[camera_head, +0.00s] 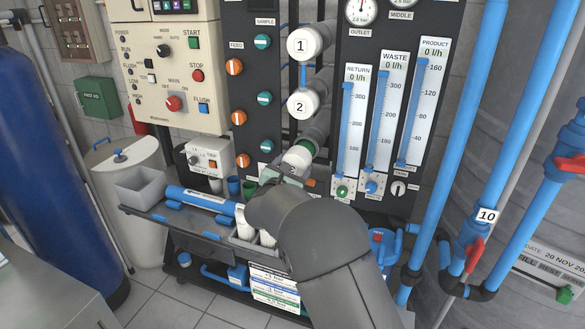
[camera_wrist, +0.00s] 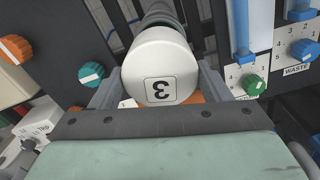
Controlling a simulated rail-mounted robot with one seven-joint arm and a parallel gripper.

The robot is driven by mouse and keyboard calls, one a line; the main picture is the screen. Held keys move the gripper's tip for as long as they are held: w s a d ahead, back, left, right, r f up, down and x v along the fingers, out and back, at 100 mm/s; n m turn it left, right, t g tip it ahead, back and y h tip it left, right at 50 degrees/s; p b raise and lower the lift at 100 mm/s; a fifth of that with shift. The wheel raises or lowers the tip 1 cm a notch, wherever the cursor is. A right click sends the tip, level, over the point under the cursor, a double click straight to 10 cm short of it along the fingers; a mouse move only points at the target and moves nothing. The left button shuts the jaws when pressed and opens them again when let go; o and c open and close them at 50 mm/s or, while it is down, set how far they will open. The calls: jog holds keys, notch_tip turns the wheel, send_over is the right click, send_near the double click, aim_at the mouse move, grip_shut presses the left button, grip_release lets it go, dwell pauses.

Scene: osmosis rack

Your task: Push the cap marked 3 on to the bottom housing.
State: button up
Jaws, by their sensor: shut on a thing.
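The white cap marked 3 (camera_wrist: 163,65) fills the middle of the wrist view, its number upside down there. In the head view the cap (camera_head: 296,158) shows in part at the end of the lowest housing (camera_head: 312,137), below the caps marked 1 and 2. My gripper (camera_wrist: 160,92) is shut on the cap, one finger on each side. In the head view my gripper (camera_head: 284,177) is partly hidden behind my wrist. The cap is in line with the bottom housing; whether it is fully seated I cannot tell.
Cap 1 (camera_head: 304,43) and cap 2 (camera_head: 303,104) sit on the housings above. Flow meters (camera_head: 383,115) stand close on the right, and orange and teal knobs (camera_head: 236,67) on the left.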

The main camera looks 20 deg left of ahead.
jog(key=shift+w, duration=0.1)
jog(key=shift+w+b, duration=0.5)
jog(key=shift+w, duration=1.3)
jog(key=shift+w+d+b, duration=0.1)
jog(key=shift+w+b, duration=0.35)
jog(key=shift+w, duration=0.2)
dwell(1.0)
jog(key=o, duration=1.1)
jog(key=shift+s, duration=0.15)
jog(key=s+b, duration=0.1)
jog(key=s, duration=0.4)
jog(key=s+b, duration=0.1)
jog(key=s, duration=0.5)
jog(key=s+b, duration=0.1)
jog(key=s, duration=0.5)
jog(key=shift+s+a+b, duration=0.1)
jog(key=shift+a+b, duration=0.2)
jog(key=shift+b, duration=0.05)
